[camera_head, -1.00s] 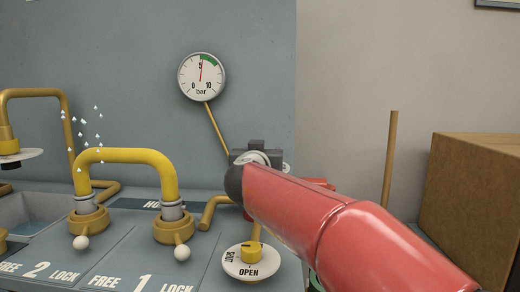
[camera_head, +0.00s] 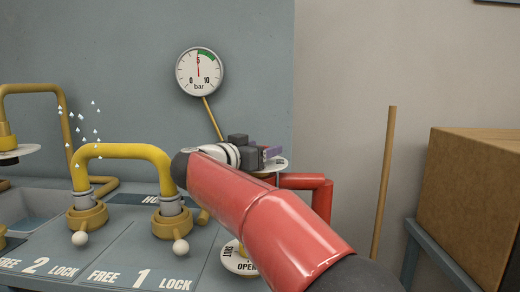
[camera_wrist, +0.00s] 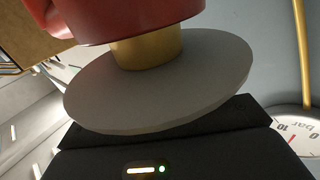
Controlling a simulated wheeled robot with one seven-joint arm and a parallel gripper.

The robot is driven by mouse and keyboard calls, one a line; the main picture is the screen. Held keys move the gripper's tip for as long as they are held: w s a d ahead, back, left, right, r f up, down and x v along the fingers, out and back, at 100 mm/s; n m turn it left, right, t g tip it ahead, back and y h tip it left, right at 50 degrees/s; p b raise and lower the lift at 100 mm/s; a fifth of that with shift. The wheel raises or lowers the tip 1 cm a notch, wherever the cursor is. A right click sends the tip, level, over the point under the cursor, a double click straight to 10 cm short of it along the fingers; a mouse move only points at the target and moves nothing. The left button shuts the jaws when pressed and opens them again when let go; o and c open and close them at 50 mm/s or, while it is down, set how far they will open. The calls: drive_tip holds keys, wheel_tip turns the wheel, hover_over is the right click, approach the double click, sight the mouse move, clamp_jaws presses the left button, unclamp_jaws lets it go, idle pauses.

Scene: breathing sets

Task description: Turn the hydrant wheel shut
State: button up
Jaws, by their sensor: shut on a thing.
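The hydrant shows as a red pipe (camera_head: 312,182) bending down right of my gripper. A pale disc (camera_head: 279,164) sits on top of it. In the wrist view, the disc's underside (camera_wrist: 160,85) is joined by a brass neck (camera_wrist: 147,49) to the red body (camera_wrist: 130,18). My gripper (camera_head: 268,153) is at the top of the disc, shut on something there. I take this to be the hydrant wheel, but the gripper and wrist hide most of it. The fingertips are not clear in the wrist view.
A gauge (camera_head: 199,72) on the wall reads about 5 bar. A yellow hose loop (camera_head: 125,153) stands on the panel at left. A dial marked SHUT and OPEN (camera_head: 237,262) lies partly behind my arm. A cardboard box (camera_head: 475,195) is at right.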

idle(0.3)
drive_tip(key=o, duration=1)
drive_tip(key=shift+a, duration=0.1)
drive_tip(key=v, duration=0.7)
drive_tip(key=shift+s+a, duration=0.2)
drive_tip(key=shift+s, duration=0.1)
